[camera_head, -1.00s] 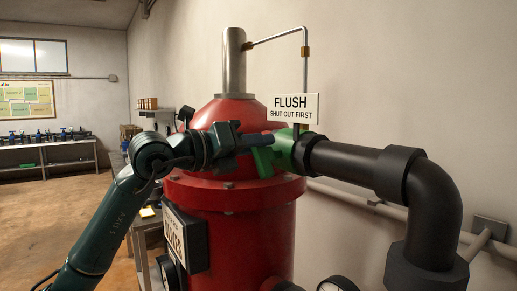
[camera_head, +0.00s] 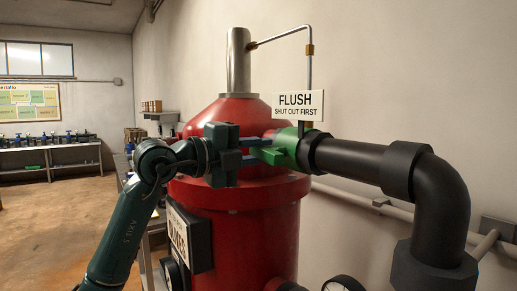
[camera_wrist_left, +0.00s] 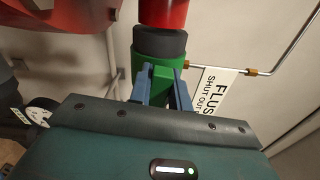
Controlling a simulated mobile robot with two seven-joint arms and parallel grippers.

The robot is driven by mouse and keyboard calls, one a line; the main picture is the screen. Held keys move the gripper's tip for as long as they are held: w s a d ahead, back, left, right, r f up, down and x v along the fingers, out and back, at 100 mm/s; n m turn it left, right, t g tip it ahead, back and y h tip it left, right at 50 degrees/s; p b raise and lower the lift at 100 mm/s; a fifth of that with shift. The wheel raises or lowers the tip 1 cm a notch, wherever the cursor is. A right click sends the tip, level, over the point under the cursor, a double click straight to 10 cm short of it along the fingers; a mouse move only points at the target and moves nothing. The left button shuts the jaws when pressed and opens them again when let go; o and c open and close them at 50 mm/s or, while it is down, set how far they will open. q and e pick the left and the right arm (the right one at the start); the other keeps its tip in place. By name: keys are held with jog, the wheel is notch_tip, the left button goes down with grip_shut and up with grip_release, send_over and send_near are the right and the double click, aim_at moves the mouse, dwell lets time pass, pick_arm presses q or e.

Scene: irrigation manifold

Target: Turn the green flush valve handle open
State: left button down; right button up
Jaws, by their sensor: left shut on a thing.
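The green flush valve (camera_head: 290,142) sits on the side of the red tank, at the end of the black pipe. Its green handle (camera_head: 272,156) points left toward my left gripper (camera_head: 258,150). The gripper's two blue fingers are shut on the handle's end, one above the other in the head view. In the left wrist view the green handle (camera_wrist_left: 161,80) lies between the fingers of my left gripper (camera_wrist_left: 162,90). The part between the fingers is partly hidden by the gripper body. My right gripper is in neither view.
The red tank (camera_head: 245,235) stands close behind my left gripper. A FLUSH sign (camera_head: 298,105) and a thin metal tube (camera_head: 308,70) are just above the valve. The black pipe (camera_head: 350,158) bends down at right. A workbench (camera_head: 55,150) is far left.

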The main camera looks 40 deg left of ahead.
pick_arm(q)
jog(key=shift+f+n, duration=0.15)
jog(key=shift+n, duration=0.45)
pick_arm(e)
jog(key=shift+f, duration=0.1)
pick_arm(q)
jog(key=c, duration=1.3)
grip_release()
jog(key=b+v, duration=0.4)
jog(key=v, duration=0.9)
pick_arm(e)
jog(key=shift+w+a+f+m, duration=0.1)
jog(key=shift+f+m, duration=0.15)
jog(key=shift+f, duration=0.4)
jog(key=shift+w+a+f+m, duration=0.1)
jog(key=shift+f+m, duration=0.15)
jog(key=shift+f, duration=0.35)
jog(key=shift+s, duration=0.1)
